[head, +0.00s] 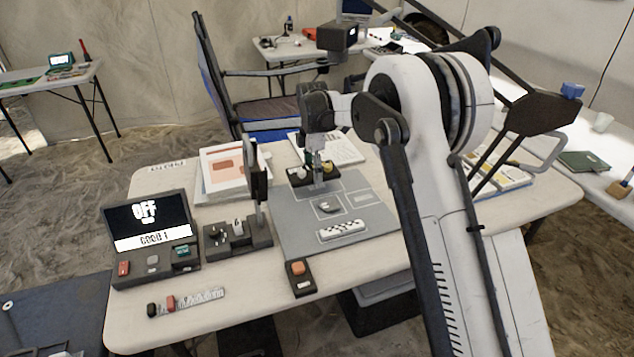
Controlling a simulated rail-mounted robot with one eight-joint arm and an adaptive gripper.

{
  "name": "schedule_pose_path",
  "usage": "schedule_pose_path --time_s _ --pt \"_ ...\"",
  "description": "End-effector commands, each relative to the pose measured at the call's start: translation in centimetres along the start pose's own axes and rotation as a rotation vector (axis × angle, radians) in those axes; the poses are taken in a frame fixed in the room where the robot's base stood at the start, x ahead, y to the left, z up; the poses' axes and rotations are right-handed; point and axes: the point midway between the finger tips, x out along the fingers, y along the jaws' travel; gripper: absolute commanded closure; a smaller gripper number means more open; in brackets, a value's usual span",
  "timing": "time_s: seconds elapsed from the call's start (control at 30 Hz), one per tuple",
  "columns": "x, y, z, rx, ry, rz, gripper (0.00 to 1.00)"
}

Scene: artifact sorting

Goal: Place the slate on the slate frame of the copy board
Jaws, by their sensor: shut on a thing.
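My gripper (318,183) points straight down near the back of the grey copy board (290,235). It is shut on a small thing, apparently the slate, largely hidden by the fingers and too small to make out. The board has pale outlined frames. One outlined frame (362,198) at its right is bare apart from small markings, to the right of my gripper. A black-and-white scale bar (342,230) lies in the front frame.
A dark tray (298,181) with small pieces stands behind my gripper. An upright post stands on a dark base (240,240) at the board's left.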

Motion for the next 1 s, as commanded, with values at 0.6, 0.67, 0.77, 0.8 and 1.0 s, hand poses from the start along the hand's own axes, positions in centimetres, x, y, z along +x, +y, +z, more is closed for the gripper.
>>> schedule_pose_path --time_s 0.6,0.67,0.77,0.8,1.0 --pt "5.0 0.5 1.5 0.0 0.0 0.0 0.66" --pt "5.0 0.5 1.5 0.0 0.0 0.0 0.66" --pt "5.0 0.5 1.5 0.0 0.0 0.0 0.66" --pt "5.0 0.5 1.5 0.0 0.0 0.0 0.66" --pt "5.3 0.5 1.5 0.0 0.0 0.0 0.31"
